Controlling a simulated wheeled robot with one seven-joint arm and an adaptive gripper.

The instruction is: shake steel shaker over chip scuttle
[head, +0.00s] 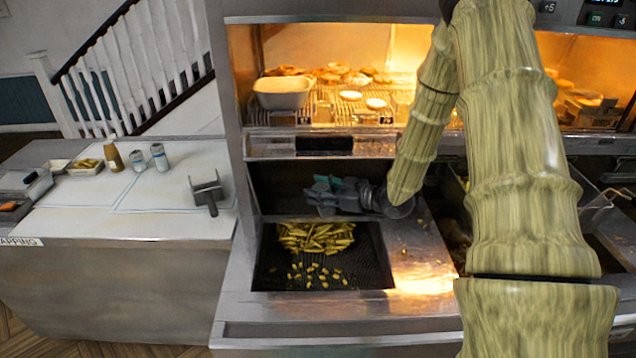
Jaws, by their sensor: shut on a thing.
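The chip scuttle (370,272) is a dark, sunken pan in the steel worktop. A heap of chips (318,237) lies towards its back, with loose pieces scattered in front. My gripper (322,194) reaches in from the right, lying roughly level above the back edge of the scuttle. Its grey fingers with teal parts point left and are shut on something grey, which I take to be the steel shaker. The shaker is small and dark here, mostly covered by the fingers, so its outline and tilt cannot be made out.
A lit warming cabinet (352,112) with food stands just above and behind my gripper. On the left counter (150,215) are a brown bottle (114,157), two pale cans (148,158) and a chip scoop (207,192). Fryer wells lie to the right, behind my arm.

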